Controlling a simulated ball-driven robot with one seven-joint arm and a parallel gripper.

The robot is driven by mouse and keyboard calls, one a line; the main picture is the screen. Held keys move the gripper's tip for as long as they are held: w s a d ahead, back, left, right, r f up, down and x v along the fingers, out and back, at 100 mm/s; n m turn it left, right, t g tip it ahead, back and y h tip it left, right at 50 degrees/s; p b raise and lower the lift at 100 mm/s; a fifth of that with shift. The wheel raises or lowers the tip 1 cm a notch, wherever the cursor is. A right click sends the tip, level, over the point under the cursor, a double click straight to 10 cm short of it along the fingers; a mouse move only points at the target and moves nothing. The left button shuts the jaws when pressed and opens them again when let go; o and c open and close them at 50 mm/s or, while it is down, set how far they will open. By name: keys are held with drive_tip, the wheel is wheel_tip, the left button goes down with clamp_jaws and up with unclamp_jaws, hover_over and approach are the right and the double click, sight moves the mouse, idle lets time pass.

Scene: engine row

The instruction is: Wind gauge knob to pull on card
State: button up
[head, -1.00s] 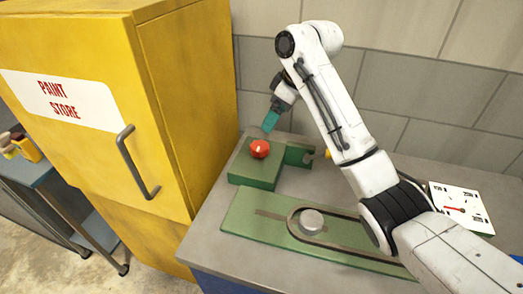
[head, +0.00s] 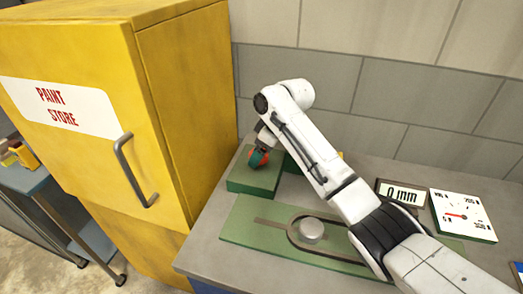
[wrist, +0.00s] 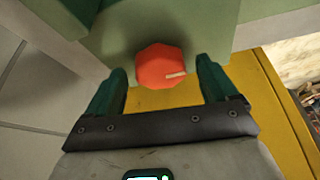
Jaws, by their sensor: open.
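The red knob (wrist: 163,66) has a white pointer mark and sits on a green block (head: 241,178) on the bench. In the wrist view it lies between my open gripper's (wrist: 162,72) two green fingers, with gaps visible on both sides. In the head view my gripper (head: 259,156) is down at the knob (head: 254,162) and partly covers it. A white gauge card (head: 463,228) with a red needle lies at the right of the bench. Its small print is too small to read surely. A display beside it (head: 402,190) reads 0 mm.
A green slotted plate (head: 255,224) with a silver round piece (head: 311,229) lies in front of the block. A yellow paint store cabinet (head: 188,100) stands close on the left. A grey block wall (head: 420,90) is behind. My arm spans the bench.

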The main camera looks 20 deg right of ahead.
drive_tip(key=shift+w+a+f, duration=0.1)
drive_tip(key=shift+f, duration=0.15)
drive_tip(key=c, duration=1.1)
drive_tip(key=shift+o, duration=0.2)
drive_tip(key=shift+r+p, duration=0.15)
drive_tip(key=shift+p, duration=0.15)
